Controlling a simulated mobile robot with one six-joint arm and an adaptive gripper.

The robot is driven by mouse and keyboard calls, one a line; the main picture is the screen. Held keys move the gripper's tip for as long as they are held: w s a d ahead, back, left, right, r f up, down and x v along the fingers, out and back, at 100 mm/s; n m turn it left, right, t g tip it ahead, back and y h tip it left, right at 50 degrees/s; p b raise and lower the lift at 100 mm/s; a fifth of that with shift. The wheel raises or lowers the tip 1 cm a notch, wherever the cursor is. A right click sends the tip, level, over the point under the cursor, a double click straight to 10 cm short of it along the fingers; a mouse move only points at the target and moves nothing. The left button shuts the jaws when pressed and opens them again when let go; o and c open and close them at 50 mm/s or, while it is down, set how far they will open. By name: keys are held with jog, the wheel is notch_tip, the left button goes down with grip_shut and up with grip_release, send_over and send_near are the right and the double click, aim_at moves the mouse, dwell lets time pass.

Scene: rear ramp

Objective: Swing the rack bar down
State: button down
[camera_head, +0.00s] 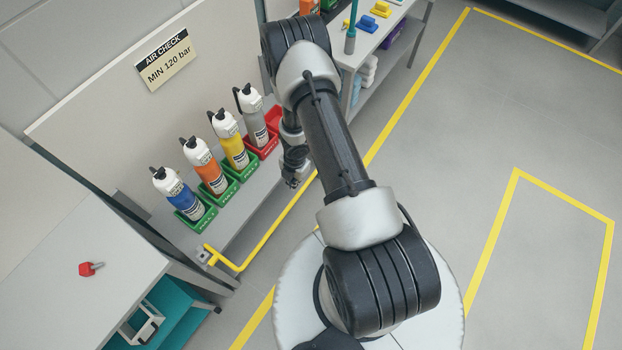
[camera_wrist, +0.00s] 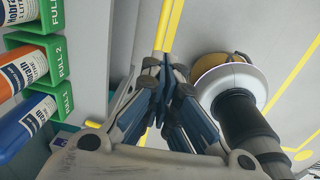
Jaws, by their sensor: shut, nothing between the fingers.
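The yellow rack bar (camera_head: 272,232) runs along the front of the cylinder shelf, from a bent end at a bracket near the left cabinet up toward my gripper. Its far part is hidden behind my arm. It also shows in the wrist view (camera_wrist: 170,27), passing behind my fingertips. My gripper (camera_head: 292,182) is shut and empty beside the bar in front of the shelf. Its fingers also show in the wrist view (camera_wrist: 166,70), close to the bar; I cannot tell whether they touch it.
Several cylinders, including a yellow one (camera_head: 233,142), stand in green and red holders behind the bar. A sign (camera_head: 166,60) is on the back panel. A cabinet with a red knob (camera_head: 90,268) is at left, a workbench (camera_head: 385,22) at the top. The floor at right is clear.

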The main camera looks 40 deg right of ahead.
aim_at(293, 200)
jog(key=f+b, duration=0.2)
jog(key=f, duration=0.2)
jog(key=f+b, duration=0.3)
jog(key=f, duration=0.2)
jog(key=f+b, duration=0.2)
jog(key=f, duration=0.3)
jog(key=shift+w+a+b, duration=0.35)
jog(key=shift+a+b, duration=0.05)
jog(key=shift+w+f, duration=0.1)
